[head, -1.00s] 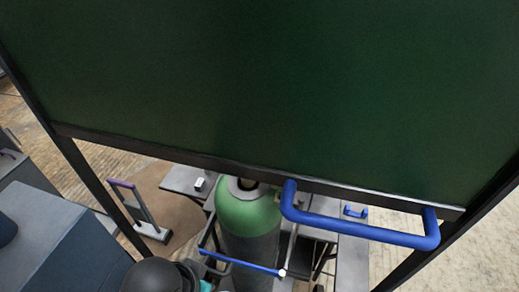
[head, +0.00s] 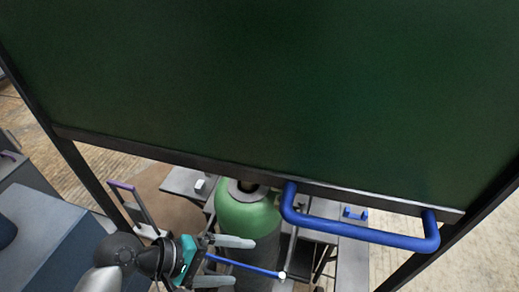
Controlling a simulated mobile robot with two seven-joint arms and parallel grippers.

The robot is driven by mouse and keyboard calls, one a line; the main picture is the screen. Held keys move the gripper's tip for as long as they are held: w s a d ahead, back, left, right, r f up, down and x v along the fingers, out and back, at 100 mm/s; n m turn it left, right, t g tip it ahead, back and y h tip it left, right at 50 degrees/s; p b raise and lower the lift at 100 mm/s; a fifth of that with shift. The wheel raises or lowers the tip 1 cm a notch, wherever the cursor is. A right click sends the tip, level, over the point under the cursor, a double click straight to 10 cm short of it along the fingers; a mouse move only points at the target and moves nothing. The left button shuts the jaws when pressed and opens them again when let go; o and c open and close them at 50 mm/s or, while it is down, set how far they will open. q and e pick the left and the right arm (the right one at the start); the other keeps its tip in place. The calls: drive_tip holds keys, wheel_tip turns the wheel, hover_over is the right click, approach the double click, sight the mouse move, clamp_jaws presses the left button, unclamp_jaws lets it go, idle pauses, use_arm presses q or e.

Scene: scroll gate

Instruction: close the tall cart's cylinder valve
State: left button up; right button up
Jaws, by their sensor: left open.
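A gas cylinder (head: 246,217) with a green shoulder and dark body stands upright behind the gate, on a cart with a blue bar (head: 250,266). Its valve is hidden behind the lower edge of the green gate panel (head: 260,90). A blue U-shaped handle (head: 360,230) is fixed along the panel's bottom bar. My left gripper (head: 236,262) is open and empty at the lower middle, in front of the cylinder's lower left side in the picture. It is below and left of the blue handle. My right gripper is out of view.
Dark gate posts run down the left (head: 90,185) and right (head: 440,245). A grey-blue box (head: 50,235) stands at the lower left. A stand with a purple top (head: 122,186) and grey tables (head: 185,183) are behind the gate. Tan floor is open at the right.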

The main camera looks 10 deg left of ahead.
use_arm(q)
drive_tip(key=w+a+r+n+t+h, duration=0.4)
drive_tip(key=w+a+r+n+t, duration=0.5)
drive_tip(key=r+n, duration=0.6)
drive_tip(key=shift+n+g, duration=0.6)
drive_tip(key=shift+n, duration=0.2)
drive_tip(key=x, duration=0.4)
drive_tip(key=f+x, duration=0.1)
drive_tip(key=x, duration=0.4)
drive_tip(key=f+p+x, duration=0.1)
drive_tip(key=x, duration=0.4)
drive_tip(key=shift+w+f, duration=0.2)
drive_tip(key=shift+f, duration=0.05)
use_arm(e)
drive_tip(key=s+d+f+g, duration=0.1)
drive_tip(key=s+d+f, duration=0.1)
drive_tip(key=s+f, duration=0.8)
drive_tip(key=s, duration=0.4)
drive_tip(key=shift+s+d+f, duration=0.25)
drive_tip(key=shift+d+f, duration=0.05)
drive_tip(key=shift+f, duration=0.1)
use_arm(q)
drive_tip(key=c, duration=1.2)
